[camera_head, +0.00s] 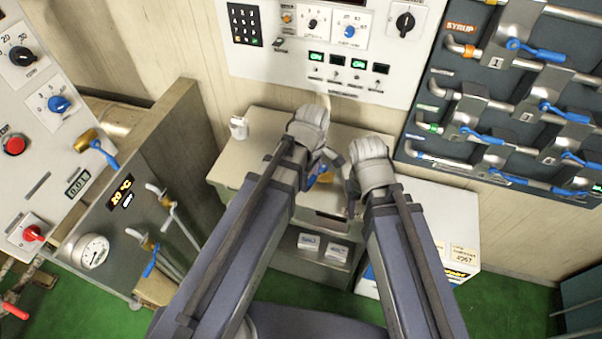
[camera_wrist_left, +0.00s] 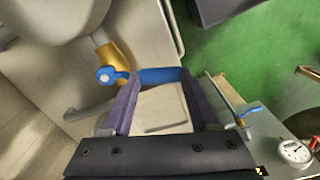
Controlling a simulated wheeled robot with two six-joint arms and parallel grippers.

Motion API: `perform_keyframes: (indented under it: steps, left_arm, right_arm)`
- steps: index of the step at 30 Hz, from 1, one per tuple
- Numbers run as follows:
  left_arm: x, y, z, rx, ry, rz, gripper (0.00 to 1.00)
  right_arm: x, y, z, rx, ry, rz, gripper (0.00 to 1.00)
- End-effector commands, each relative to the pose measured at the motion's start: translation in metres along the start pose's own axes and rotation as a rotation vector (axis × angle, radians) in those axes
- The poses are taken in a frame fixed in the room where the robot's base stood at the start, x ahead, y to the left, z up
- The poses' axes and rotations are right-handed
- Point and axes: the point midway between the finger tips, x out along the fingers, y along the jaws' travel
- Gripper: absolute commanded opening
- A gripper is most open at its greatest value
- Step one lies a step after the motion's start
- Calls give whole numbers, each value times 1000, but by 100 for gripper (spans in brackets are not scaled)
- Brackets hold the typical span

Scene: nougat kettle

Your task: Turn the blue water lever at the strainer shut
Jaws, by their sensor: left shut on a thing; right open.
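The blue lever (camera_wrist_left: 158,75) spans the gap between the fingers of my left gripper (camera_wrist_left: 158,88) in the left wrist view. Its round blue hub (camera_wrist_left: 106,74) sits at a brass valve (camera_wrist_left: 113,55), to the left of the fingers. My left gripper is shut on the lever. In the head view, my left gripper (camera_head: 325,165) is low over the counter, and a small blue patch (camera_head: 318,174) shows beside it, partly hidden by my arm. My right gripper (camera_head: 352,195) is close to its right, open, with its fingers mostly hidden by its wrist.
A control panel (camera_head: 270,70) is on the wall behind. A dark rack (camera_head: 450,70) with several blue levers is at the right. A box with a gauge (camera_head: 92,250) and valves stands at the left. A small white jug (camera_head: 238,127) sits on the counter (camera_head: 262,122).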

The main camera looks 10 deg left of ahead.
Motion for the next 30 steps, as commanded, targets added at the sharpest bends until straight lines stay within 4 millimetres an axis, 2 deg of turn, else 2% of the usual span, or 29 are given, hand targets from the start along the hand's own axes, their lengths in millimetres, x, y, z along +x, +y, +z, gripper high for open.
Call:
perform_keyframes:
  steps: [12, 30]
  left_arm:
    - [0, 2, 19, -231, -1, -2, 0]
    - [0, 3, 23, -293, -2, -2, 0]
  right_arm:
    - [0, 0, 0, 0, 0, 0, 50]
    - [0, 0, 0, 0, 0, 0, 50]
